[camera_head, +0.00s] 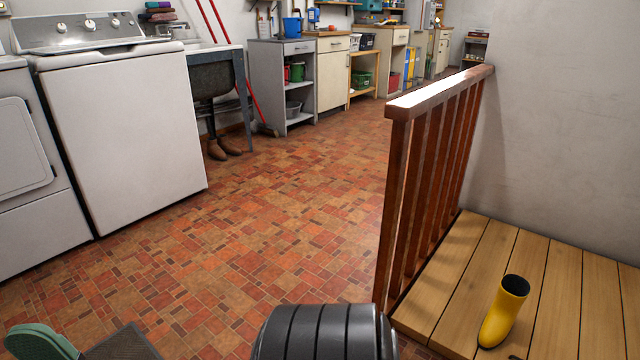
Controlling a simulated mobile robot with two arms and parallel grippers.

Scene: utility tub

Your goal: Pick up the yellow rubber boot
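The yellow rubber boot (503,312) stands upright on the wooden plank platform (446,285) at the lower right. Its dark open top faces up, and its toe points toward the bottom of the view. Neither of my grippers shows in the head view, so I cannot see where they are relative to the boot.
A brown wooden railing (398,195) runs along the platform's left edge; a wall (555,120) stands behind the platform. A washing machine (125,130), a sink (212,75) and brown boots (217,149) are at the left. The tiled floor (250,225) is largely clear.

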